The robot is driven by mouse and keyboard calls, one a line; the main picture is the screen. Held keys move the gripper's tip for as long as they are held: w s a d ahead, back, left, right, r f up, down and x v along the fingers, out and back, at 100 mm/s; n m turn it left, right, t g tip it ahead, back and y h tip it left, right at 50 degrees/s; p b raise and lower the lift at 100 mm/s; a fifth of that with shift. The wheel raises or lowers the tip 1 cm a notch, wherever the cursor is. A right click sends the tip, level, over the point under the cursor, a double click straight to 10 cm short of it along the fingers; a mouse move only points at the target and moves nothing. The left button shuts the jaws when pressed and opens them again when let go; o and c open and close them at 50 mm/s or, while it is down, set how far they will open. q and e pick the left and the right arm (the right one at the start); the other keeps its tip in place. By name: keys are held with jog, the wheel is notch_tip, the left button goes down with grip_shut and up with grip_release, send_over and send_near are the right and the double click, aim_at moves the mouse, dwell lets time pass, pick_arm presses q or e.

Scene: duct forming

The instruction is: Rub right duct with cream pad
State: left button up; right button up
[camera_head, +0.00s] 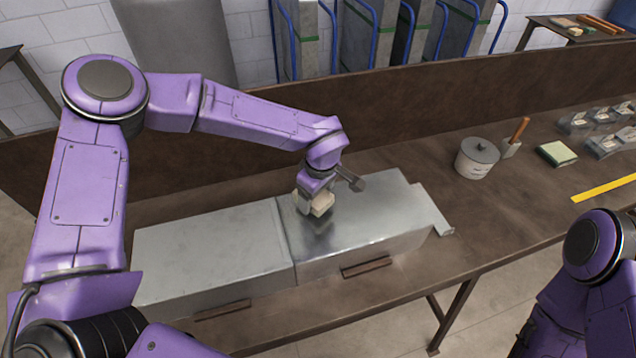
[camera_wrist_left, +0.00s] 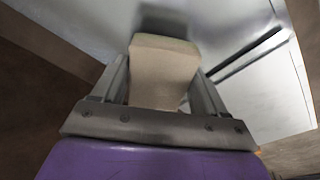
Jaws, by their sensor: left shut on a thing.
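The right duct (camera_head: 370,232) is a grey metal box lying on the brown workbench, end to end with the left duct (camera_head: 205,255). My left gripper (camera_head: 316,205) is over the left part of the right duct's top. It is shut on the cream pad (camera_head: 321,203), which is at or just above the metal; I cannot tell if they touch. In the left wrist view the cream pad (camera_wrist_left: 162,72) sits between the two fingers, with the shiny duct surface (camera_wrist_left: 225,25) beyond it. My right arm shows at the lower right, but its gripper is out of view.
Wooden strips (camera_head: 367,267) lie against the ducts' front. A metal flange piece (camera_head: 432,210) is at the right duct's right end. The bench between is clear.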

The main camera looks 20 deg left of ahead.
pick_arm(q)
notch_tip(320, 180, up, 2)
jog(key=shift+w+r+p, duration=0.1)
jog(key=shift+r+p, duration=0.1)
jog(key=shift+p, duration=0.95)
jog(key=shift+r+p, duration=0.7)
jog(key=shift+r, duration=0.95)
